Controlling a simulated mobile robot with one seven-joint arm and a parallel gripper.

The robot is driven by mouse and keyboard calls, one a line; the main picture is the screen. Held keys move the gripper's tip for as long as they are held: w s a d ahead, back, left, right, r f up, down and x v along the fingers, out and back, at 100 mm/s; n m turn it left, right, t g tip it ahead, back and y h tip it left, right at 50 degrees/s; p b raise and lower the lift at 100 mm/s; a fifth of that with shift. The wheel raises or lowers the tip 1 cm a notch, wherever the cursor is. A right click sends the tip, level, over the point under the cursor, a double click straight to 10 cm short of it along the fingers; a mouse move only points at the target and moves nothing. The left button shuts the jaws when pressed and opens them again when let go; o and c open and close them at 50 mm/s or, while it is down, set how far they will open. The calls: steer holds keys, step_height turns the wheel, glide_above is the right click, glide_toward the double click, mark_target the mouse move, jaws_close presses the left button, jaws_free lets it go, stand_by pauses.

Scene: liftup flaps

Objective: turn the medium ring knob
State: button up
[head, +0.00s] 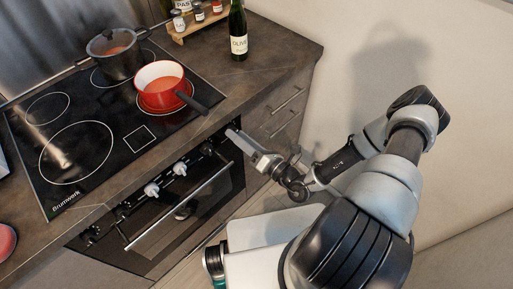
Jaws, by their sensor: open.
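A row of knobs runs along the oven's front panel under the counter edge. Two pale knobs (166,179) stand out in the middle of the row; darker, less clear knobs lie toward both ends. I cannot tell from any marking which is the medium ring knob. My gripper (234,136) is open and empty at the right end of the panel, close to the oven front and right of the pale knobs. It is seen from the side, and contact with the panel cannot be made out.
The black cooktop (75,150) holds a lidded dark pot (113,55) and a red pan (160,85), whose handle points toward the front edge. The oven handle (180,205) juts out below the knobs. A bottle (238,32) stands behind. Drawers (275,115) lie right of the oven.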

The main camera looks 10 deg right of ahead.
steer(key=v, duration=1.6)
steer(key=shift+s+d, duration=0.2)
steer(key=shift+s, duration=0.15)
steer(key=s+a+r+n+g+h, duration=0.1)
steer(key=s+r+n+g+h, duration=0.1)
steer(key=r+n+g, duration=0.7)
steer(key=s+a+r+n+g+h, duration=0.1)
steer(key=s+r+n+g, duration=0.15)
steer(key=r+n, duration=0.65)
steer(key=s+a+r+n+g+h, duration=0.2)
steer(key=r+n+g, duration=0.3)
steer(key=n, duration=0.9)
step_height(320, 180, up, 26)
steer(key=d+n+t+h+p, duration=0.2)
steer(key=n+t+h+p, duration=0.4)
steer(key=p, duration=0.6)
steer(key=shift+w+d+n+t+p, duration=0.3)
steer(key=shift+t+p, duration=0.1)
steer(key=shift+t, duration=0.15)
